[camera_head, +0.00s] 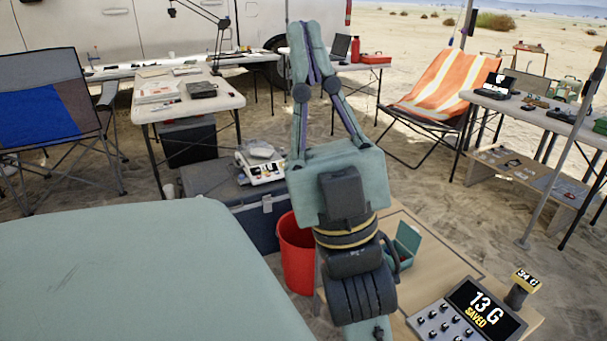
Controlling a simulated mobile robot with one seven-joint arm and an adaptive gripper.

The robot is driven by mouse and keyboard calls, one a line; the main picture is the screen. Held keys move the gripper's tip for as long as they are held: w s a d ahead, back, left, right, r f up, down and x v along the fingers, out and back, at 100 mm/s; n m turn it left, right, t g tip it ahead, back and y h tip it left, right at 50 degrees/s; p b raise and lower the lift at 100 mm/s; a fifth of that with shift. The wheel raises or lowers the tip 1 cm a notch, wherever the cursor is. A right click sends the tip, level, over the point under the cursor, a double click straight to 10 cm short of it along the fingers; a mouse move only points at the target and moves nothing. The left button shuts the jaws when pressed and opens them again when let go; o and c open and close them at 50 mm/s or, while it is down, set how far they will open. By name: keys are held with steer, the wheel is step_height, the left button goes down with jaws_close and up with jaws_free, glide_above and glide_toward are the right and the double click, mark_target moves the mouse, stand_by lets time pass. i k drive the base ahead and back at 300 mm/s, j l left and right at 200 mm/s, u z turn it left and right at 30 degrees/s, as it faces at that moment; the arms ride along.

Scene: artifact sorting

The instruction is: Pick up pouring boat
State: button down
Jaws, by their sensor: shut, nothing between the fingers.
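My gripper (310,62) is in the upper middle of the head view, with its fingers pointing up and away in the picture. The fingers are closed together with nothing between them. I cannot make out a pouring boat for certain. A small grey object (262,149) lies on a pale device with buttons (265,173), on a dark grey case (215,181). It is left of my gripper body and apart from it in the picture. My arm and gripper hide part of the ground and the low table behind them.
A red bucket (297,262) stands beside the case. A low wooden table (440,274) holds a small green open box (406,243) and a display reading 13 G SAVED (484,309). A pale green surface (130,275) fills the lower left. Camp chairs and folding tables stand behind on open sand.

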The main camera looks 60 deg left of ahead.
mark_target(267, 154)
steer(key=u, duration=2.2)
steer(key=i+j, duration=0.25)
steer(key=i, duration=0.25)
steer(key=i+j, duration=0.25)
steer(key=i, duration=0.25)
steer(key=i+j, duration=0.25)
steer(key=i, duration=0.25)
steer(key=i+j, duration=0.25)
steer(key=i, duration=0.25)
steer(key=i+j, duration=0.25)
steer(key=i, duration=0.25)
steer(key=i+l, duration=0.25)
steer(key=i, duration=0.15)
steer(key=j+u, duration=0.05)
